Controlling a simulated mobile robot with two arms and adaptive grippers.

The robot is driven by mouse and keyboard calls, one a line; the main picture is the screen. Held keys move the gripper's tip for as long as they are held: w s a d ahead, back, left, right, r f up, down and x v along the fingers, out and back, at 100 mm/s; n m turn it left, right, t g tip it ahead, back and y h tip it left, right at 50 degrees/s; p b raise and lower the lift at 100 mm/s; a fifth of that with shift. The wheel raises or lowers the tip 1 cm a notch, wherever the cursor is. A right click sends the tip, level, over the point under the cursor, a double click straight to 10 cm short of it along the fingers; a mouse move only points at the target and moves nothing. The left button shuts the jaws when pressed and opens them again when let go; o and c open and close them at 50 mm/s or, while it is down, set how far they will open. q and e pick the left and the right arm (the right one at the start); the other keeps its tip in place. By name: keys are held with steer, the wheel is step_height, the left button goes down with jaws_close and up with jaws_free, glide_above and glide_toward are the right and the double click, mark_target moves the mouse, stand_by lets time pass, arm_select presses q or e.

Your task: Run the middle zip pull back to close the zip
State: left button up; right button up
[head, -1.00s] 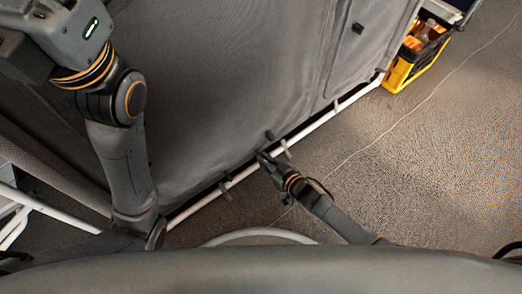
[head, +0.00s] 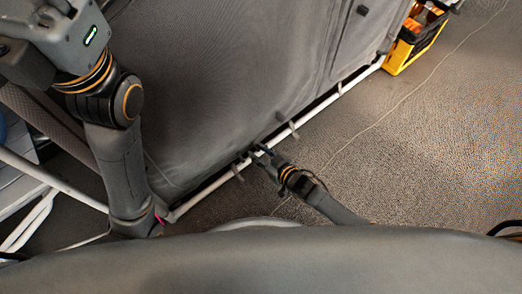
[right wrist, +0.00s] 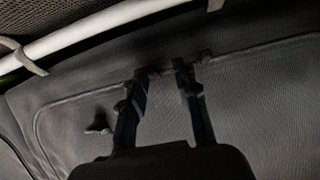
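A dark grey fabric panel (head: 230,80) hangs over a white pole (head: 335,94). In the right wrist view, a thin zip line (right wrist: 265,47) runs across the panel and curves down at the left. My right gripper (head: 260,150) is at the panel's lower edge by the pole. In the right wrist view its two fingers (right wrist: 162,80) stand apart at the zip line. Small dark lumps show at the fingertips; I cannot tell whether one is the middle zip pull. A dark toggle (right wrist: 100,125) lies left of the fingers. My left arm crosses the left side; its gripper is out of view.
A yellow crate (head: 398,57) with orange-topped items stands on the floor at the upper right. Grey straps (head: 290,127) loop round the pole near my right gripper. White frame poles (head: 45,178) are at the left.

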steer(key=shift+d, duration=0.15)
steer(key=shift+s+d+r, duration=0.15)
steer(key=shift+s+d, duration=0.15)
steer(key=v, duration=1.1)
steer(key=shift+a+r, duration=0.1)
steer(key=shift+r, duration=0.05)
